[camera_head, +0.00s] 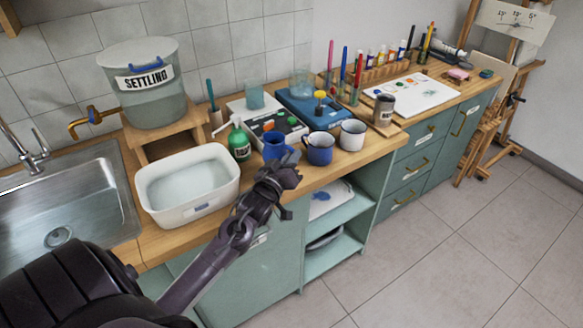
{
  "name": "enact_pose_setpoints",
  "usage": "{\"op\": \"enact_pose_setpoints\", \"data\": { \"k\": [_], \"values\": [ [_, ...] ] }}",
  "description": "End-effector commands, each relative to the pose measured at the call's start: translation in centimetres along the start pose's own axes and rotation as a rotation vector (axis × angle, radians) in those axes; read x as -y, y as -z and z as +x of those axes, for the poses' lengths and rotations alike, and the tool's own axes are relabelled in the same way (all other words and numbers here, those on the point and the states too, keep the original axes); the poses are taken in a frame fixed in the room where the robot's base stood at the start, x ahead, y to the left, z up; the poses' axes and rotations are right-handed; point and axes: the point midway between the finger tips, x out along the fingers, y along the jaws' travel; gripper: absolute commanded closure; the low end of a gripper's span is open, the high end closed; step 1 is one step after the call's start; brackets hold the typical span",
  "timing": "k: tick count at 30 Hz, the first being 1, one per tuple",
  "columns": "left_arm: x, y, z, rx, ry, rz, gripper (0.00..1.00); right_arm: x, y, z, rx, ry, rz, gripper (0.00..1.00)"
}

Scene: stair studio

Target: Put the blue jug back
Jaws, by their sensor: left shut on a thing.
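The blue jug (273,144) is at the counter's front edge, right of the green bottle. My left gripper (284,163) reaches up to it from the front and is shut on it. The gripper's fingers hide the jug's lower part and the exact grip. I cannot tell whether the jug rests on the wooden counter or is just above it. My right gripper is out of view.
A blue enamel mug (319,152) and a white mug (353,135) stand close right of the jug. A green bottle (239,143) and a white basin (188,186) are to its left. Behind are a paint tray (262,122) and a blue box (309,108).

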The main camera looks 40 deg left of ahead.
Motion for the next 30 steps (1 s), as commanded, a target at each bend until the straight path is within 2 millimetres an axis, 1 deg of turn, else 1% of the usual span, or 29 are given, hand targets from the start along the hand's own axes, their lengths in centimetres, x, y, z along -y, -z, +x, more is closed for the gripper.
{"op": "enact_pose_setpoints", "data": {
  "k": [2,6,9,22,23,27,30],
  "values": [
    [0.2,-0.4,0.0,-0.002,0.000,0.000,1.00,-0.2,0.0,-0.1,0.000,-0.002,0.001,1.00],
    [1.2,-2.2,0.0,0.000,0.001,0.000,1.00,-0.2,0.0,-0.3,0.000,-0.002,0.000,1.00],
    [1.7,-3.2,0.0,-0.001,-0.001,0.001,1.00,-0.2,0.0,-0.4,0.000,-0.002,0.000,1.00],
    [2.0,-3.9,0.0,-0.003,-0.001,0.001,1.00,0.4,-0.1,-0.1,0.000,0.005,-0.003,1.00],
    [2.0,-3.9,0.0,-0.001,-0.001,0.001,0.87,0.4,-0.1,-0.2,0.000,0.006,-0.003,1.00],
    [2.0,-3.8,-0.1,0.000,-0.001,0.001,0.69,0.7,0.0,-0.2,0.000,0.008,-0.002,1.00],
    [2.0,-3.8,-0.1,0.000,-0.001,0.001,0.68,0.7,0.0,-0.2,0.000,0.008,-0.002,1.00]
  ]
}}
